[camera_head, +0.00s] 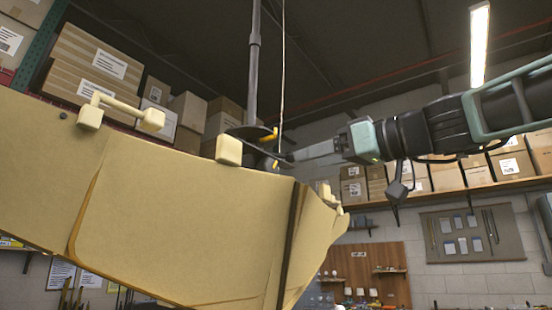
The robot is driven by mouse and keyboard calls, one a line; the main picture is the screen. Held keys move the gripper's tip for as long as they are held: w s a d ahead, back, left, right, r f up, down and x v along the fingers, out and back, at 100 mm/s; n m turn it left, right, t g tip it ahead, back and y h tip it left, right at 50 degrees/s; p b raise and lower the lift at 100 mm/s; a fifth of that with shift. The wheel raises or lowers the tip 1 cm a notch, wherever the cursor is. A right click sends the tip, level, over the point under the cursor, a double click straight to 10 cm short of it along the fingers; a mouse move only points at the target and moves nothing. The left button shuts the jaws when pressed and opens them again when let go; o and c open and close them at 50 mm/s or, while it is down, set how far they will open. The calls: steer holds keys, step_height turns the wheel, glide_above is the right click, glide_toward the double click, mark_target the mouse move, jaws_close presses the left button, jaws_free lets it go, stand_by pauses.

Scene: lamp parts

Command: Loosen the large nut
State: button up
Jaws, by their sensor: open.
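A large tan lamp body (175,215) fills the lower left, with its rim tilted. A grey vertical pole (254,70) comes down from above to a dark disc (248,132) just above the rim. I cannot make out the large nut clearly; it may be among the small dark parts under the disc, partly hidden by the rim and my gripper. My gripper (272,150) reaches in from the right at the pole's lower end. Its jaws are open, with small yellow patches near the tips. I cannot tell whether they touch anything.
A thin cable (283,70) hangs just right of the pole. Boxes (98,65) fill shelves behind. Open air lies below my arm at the right.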

mark_target(273, 169)
steer(key=p+x, duration=0.4)
steer(key=x, duration=0.6)
